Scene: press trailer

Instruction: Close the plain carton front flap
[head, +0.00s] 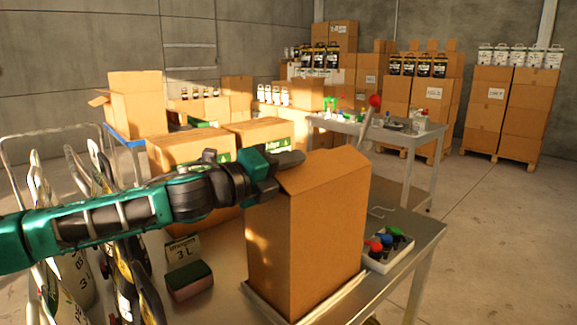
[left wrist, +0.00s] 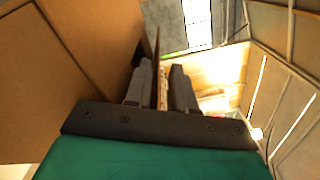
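The plain carton (head: 305,235) stands upright on the metal table at the centre of the head view. A lighter flap panel (head: 325,169) slopes across its top. My left gripper (head: 291,161) is at the carton's upper left edge, beside this panel. In the left wrist view, the carton wall (left wrist: 85,45) fills the left side. A thin flap (left wrist: 157,62), seen edge-on, stands between the fingers of my left gripper (left wrist: 162,88). The fingers are apart, with a gap beside the flap. Whether the left finger touches it is unclear. My right gripper is out of view.
A tray with coloured items (head: 388,248) sits right of the carton. A green and dark sponge-like block (head: 190,281) and a 3 L labelled item (head: 182,250) lie left of it. Other cartons (head: 190,150) stand behind. A second table (head: 372,130) is farther back.

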